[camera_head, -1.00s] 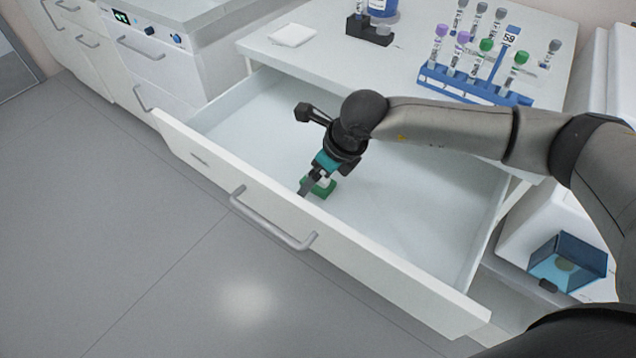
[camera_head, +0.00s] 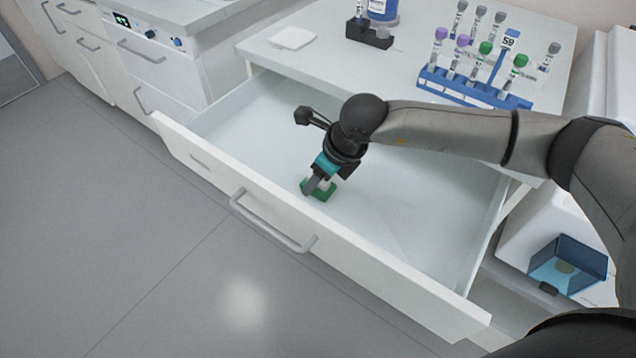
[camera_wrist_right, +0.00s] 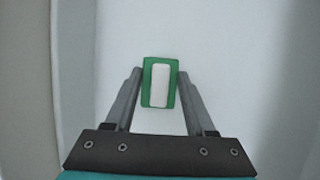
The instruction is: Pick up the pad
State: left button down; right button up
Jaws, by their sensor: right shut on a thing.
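The pad (camera_wrist_right: 160,84) is a small green block with a white strip on top, shown in the right wrist view. In the head view the pad (camera_head: 325,193) is inside the open drawer, partly hidden by my right gripper. My right gripper (camera_head: 315,187) reaches down into the drawer. In the right wrist view its two fingers (camera_wrist_right: 159,78) are closed against the pad's left and right sides. I cannot tell whether the pad touches the drawer floor. My left gripper is not in view.
The white drawer (camera_head: 420,225) stands open, its front panel and handle (camera_head: 270,222) facing the floor. Otherwise it looks empty. On the counter above are a blue tube rack (camera_head: 475,87), a black holder (camera_head: 369,34) and a white square (camera_head: 292,38).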

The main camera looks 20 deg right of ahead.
jog(key=shift+c, duration=0.2)
